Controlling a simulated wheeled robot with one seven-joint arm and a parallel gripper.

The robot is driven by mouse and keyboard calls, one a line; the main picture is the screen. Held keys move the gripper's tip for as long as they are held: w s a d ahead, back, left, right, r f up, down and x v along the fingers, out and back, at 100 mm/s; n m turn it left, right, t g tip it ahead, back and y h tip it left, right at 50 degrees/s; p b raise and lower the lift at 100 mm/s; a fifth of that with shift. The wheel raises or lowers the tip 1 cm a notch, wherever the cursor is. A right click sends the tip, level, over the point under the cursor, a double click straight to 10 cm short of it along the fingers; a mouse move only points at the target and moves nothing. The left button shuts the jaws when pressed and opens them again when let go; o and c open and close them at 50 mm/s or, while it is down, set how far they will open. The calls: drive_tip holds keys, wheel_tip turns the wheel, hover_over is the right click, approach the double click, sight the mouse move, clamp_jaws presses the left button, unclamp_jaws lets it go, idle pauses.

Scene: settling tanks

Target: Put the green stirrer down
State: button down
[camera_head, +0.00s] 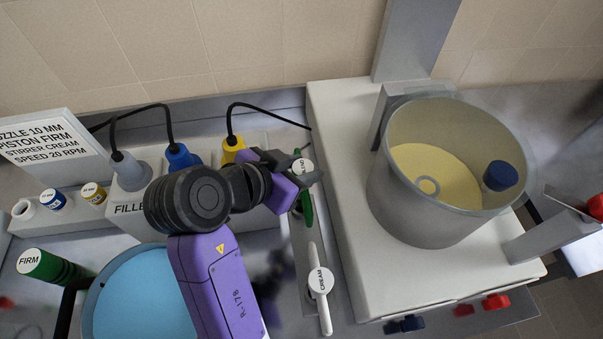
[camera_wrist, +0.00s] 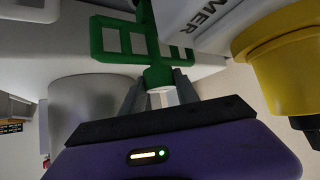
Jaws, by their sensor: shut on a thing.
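The green stirrer (camera_head: 306,206) is in my gripper (camera_head: 292,176), above the strip of bench between the filler rack and the white machine. In the wrist view the green stirrer (camera_wrist: 150,42) shows a slotted paddle frame, and my gripper (camera_wrist: 162,92) is shut on its near end. A round white label sits at its top in the head view, only partly readable. My gripper hides part of it there. I cannot tell whether its far end touches anything.
A white stirrer labelled CREAM (camera_head: 320,281) lies just in front. The filler rack (camera_head: 128,209) carries grey, blue and yellow (camera_head: 232,149) nozzles. At right, a grey pot (camera_head: 450,222) stands on the white machine (camera_head: 352,262). A blue bowl (camera_head: 140,295) and FIRM piston (camera_head: 50,268) are left.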

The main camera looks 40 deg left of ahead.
wheel_tip(320, 180, down, 3)
drive_tip(key=shift+r, duration=0.1)
drive_tip(key=shift+f, duration=0.45)
drive_tip(key=shift+f+b, duration=0.2)
drive_tip(key=shift+b, duration=0.15)
drive_tip(key=c, duration=0.9)
unclamp_jaws()
drive_tip(key=shift+s, duration=0.1)
